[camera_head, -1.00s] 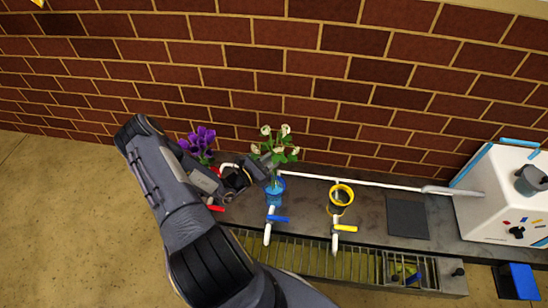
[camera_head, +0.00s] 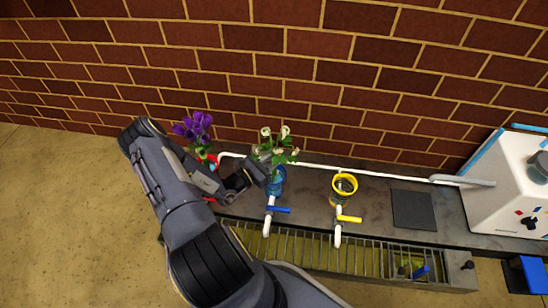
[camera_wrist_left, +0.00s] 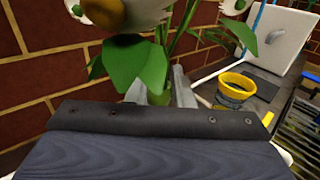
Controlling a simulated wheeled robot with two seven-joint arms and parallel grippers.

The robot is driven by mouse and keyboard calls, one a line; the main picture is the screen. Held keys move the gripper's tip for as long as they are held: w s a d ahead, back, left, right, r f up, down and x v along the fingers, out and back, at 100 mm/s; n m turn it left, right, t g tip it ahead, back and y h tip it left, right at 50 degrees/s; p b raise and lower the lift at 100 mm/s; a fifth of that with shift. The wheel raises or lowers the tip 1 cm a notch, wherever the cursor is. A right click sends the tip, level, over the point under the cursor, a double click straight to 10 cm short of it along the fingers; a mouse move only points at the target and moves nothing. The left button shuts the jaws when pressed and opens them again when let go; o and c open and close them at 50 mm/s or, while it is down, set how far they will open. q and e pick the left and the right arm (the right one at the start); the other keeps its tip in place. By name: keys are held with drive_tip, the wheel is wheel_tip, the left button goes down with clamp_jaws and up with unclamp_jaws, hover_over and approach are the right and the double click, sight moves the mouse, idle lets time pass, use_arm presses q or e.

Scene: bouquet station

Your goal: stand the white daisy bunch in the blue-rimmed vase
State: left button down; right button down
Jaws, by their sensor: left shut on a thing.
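The white daisy bunch (camera_head: 277,143), with white heads and green leaves, shows above the blue-rimmed vase (camera_head: 277,185) on the counter. My left gripper (camera_head: 266,170) reaches in from the left and is shut on the bunch's stems. In the left wrist view, the daisy bunch (camera_wrist_left: 140,62) rises between the fingers (camera_wrist_left: 166,92), its leaves hiding part of them. The gripper covers part of the vase and the lower stems, so I cannot tell how far the stems go into the vase. My right gripper is not in view.
Purple flowers (camera_head: 194,129) stand in a red vase (camera_head: 210,161) just left of my gripper. A yellow-rimmed vase (camera_head: 344,186) stands to the right. White taps with blue (camera_head: 279,209) and yellow (camera_head: 349,218) handles stand in front, above a grated trough (camera_head: 310,247).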

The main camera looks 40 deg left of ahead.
use_arm(q)
drive_tip(key=shift+f, duration=0.4)
drive_tip(key=shift+f+b, duration=0.5)
drive_tip(key=shift+f, duration=0.05)
idle(0.7)
drive_tip(key=c, duration=1.2)
unclamp_jaws()
